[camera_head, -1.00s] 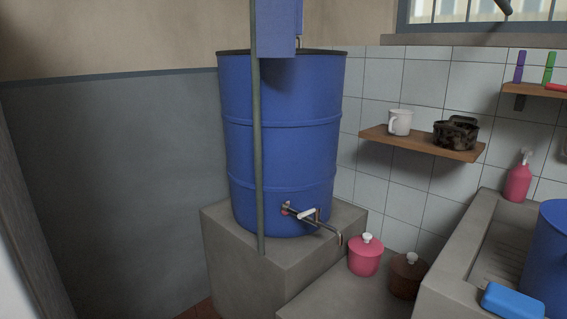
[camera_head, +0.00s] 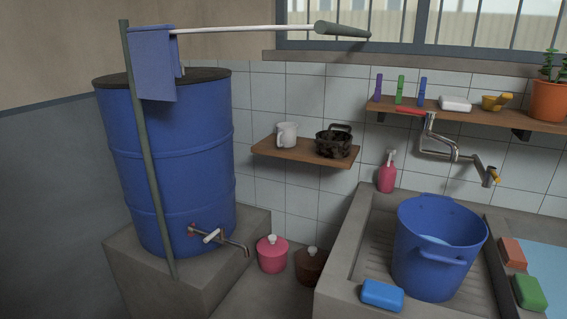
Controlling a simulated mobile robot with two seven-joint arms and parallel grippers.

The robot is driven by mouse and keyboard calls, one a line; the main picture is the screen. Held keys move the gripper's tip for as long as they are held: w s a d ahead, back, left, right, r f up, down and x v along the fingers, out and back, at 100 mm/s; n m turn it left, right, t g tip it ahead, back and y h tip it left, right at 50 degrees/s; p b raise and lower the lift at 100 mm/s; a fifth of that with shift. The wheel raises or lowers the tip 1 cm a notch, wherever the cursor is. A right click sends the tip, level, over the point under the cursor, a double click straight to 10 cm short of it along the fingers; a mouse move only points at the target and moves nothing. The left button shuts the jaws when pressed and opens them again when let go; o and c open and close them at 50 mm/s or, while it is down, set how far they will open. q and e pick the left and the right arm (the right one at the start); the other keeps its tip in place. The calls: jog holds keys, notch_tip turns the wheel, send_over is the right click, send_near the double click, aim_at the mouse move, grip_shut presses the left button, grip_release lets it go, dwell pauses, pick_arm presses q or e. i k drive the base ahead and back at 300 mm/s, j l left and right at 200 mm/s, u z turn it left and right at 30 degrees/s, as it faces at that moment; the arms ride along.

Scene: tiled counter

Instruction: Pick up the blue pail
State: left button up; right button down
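The blue pail (camera_head: 430,262) stands upright in the ribbed concrete sink at the right of the head view. Its open top faces up, and a handle shows on its near side. Something pale shows inside it, too little to identify. Neither of my grippers shows in this view.
A blue block (camera_head: 383,295) lies on the sink's near rim. A pink bottle (camera_head: 387,174) stands behind the pail, and a metal tap (camera_head: 440,146) juts from the wall above it. Orange (camera_head: 512,253) and green (camera_head: 529,292) blocks lie right. A large blue barrel (camera_head: 180,165) stands left.

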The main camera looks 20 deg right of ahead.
aim_at(438, 240)
jog(key=z, duration=1.65)
